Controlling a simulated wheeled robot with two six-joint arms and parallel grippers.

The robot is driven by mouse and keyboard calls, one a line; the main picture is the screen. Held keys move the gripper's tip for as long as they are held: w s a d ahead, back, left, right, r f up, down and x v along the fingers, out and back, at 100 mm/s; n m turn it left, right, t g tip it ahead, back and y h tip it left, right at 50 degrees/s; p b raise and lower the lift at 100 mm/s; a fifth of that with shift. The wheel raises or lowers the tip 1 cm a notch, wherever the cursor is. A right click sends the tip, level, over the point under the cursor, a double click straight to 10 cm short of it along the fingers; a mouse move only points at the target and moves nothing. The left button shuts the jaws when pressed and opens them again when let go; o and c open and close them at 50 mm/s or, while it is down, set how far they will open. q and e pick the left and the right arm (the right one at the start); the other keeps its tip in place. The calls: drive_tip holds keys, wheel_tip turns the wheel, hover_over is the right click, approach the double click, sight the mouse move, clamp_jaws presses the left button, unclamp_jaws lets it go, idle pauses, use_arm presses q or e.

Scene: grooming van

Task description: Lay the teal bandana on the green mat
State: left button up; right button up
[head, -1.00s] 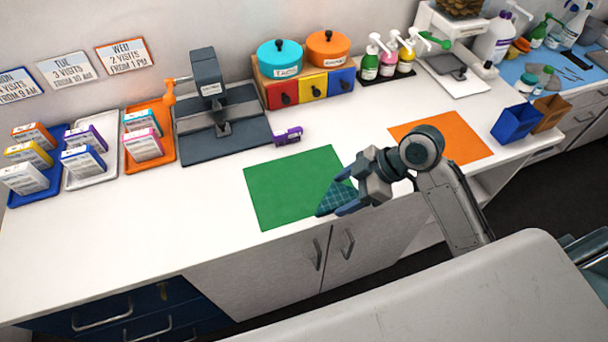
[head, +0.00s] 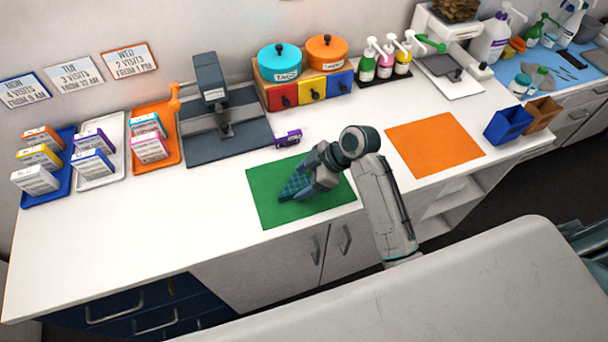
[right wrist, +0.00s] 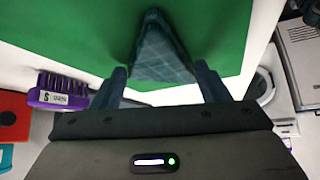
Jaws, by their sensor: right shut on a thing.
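The green mat (head: 327,201) lies flat on the white counter, left of the orange mat. The teal checked bandana (head: 292,187) is folded to a point and hangs in my right gripper (head: 297,190), over the middle of the green mat. In the right wrist view the bandana (right wrist: 160,52) sits between the two fingers, with the green mat (right wrist: 85,25) behind it. I cannot tell whether the bandana touches the mat. My left gripper is not in view.
A purple brush (head: 288,138) lies just behind the green mat. The orange mat (head: 436,144) is to the right, and a dark grey press-like stand (head: 226,140) is at the back left. The counter left of the green mat is clear.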

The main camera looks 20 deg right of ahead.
drive_tip(key=shift+f, duration=0.1)
drive_tip(key=o, duration=1.1)
drive_tip(key=shift+c, duration=0.2)
drive_tip(key=b+v, duration=0.3)
drive_tip(key=v, duration=0.9)
